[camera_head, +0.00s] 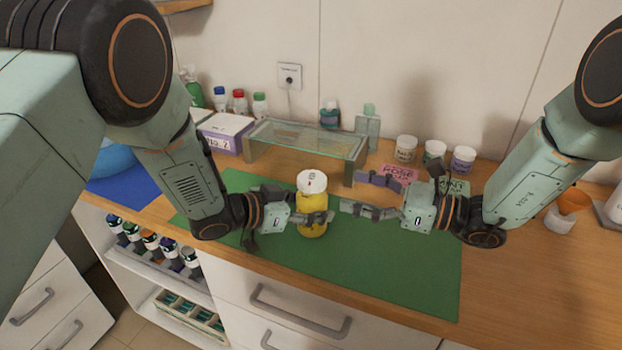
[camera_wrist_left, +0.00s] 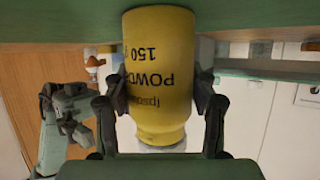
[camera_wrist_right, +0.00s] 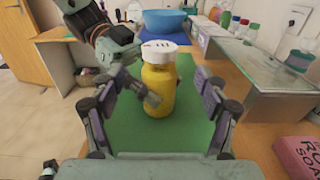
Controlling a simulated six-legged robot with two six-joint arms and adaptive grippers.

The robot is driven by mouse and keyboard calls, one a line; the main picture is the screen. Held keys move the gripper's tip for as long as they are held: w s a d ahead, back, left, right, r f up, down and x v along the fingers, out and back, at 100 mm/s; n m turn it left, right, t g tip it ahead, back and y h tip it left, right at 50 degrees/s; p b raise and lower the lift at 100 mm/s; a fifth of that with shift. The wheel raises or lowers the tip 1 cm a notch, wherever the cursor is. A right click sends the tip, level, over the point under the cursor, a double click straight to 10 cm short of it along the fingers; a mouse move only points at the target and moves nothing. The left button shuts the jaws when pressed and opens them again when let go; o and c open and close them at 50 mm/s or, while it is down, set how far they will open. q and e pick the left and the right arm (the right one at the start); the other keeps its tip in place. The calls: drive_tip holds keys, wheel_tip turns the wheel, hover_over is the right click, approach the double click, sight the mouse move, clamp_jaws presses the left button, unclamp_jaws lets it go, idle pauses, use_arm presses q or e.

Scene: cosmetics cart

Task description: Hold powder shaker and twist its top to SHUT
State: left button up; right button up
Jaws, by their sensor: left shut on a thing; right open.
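The powder shaker (camera_head: 312,222) has a yellow body and a white top (camera_head: 311,181) with dark marks on it. It is upright over the green mat (camera_head: 400,270). My left gripper (camera_head: 318,217) is shut on its yellow body from the left. In the left wrist view the yellow body (camera_wrist_left: 158,75) appears upside down between the fingers, with "POWDER 150" lettering. My right gripper (camera_head: 350,207) is open and empty, to the right of the shaker and apart from it. In the right wrist view the shaker (camera_wrist_right: 159,90) stands ahead, between the open fingers.
A glass-topped stand (camera_head: 305,138) is behind the mat. A blue bowl (camera_wrist_right: 165,22) is on the far side. Drawers and open shelves lie below the counter's front edge.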

sight(299, 175)
drive_tip(key=x, duration=0.9)
drive_tip(key=shift+w+a, duration=0.15)
drive_tip(key=shift+a, duration=0.2)
drive_tip(key=shift+c, duration=0.5)
drive_tip(key=c, duration=1.1)
drive_tip(key=shift+t, duration=0.3)
drive_tip(key=shift+m+t+h, duration=0.5)
drive_tip(key=shift+m+t, duration=0.2)
drive_tip(key=shift+t, duration=0.1)
